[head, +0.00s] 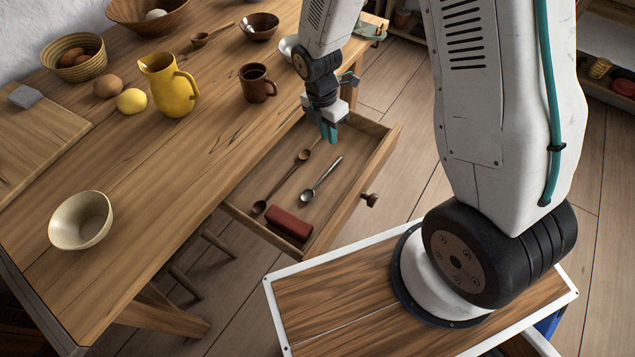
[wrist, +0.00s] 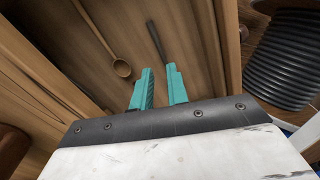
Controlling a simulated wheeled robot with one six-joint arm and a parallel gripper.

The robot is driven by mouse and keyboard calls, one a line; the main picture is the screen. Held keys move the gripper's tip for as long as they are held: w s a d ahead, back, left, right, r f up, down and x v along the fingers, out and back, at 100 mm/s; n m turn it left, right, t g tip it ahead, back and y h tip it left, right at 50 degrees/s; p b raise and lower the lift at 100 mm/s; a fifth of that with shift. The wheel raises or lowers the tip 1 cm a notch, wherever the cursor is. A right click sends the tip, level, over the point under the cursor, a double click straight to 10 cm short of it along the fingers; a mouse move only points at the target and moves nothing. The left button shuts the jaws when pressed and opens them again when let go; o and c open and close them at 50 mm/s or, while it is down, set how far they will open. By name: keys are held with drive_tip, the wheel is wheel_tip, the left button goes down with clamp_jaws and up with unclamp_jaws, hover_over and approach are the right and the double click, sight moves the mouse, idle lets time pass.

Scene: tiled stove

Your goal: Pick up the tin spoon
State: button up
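The tin spoon (head: 320,182) lies in the open drawer, grey and metallic, its bowl towards the front left and its handle towards my gripper. In the wrist view only its dark handle (wrist: 156,40) shows, just beyond the fingertips. My gripper (head: 328,131) is over the far end of the drawer, past the spoon's handle end. Its teal fingers (wrist: 161,85) are apart with nothing between them. The spoon's bowl is outside the wrist view.
A wooden spoon (head: 282,185) lies left of the tin spoon; its bowl also shows in the wrist view (wrist: 122,69). A dark red block (head: 290,223) is at the drawer's near end. The drawer's front wall (head: 352,205) has a knob. A brown mug (head: 257,84) stands on the table.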

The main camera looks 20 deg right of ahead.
sight(331, 167)
drive_tip(key=shift+n, duration=0.9)
drive_tip(key=f, duration=0.3)
drive_tip(key=s+f, duration=0.1)
drive_tip(key=f, duration=0.7)
drive_tip(key=shift+s+d+f, duration=0.2)
drive_tip(key=shift+f, duration=0.05)
clamp_jaws()
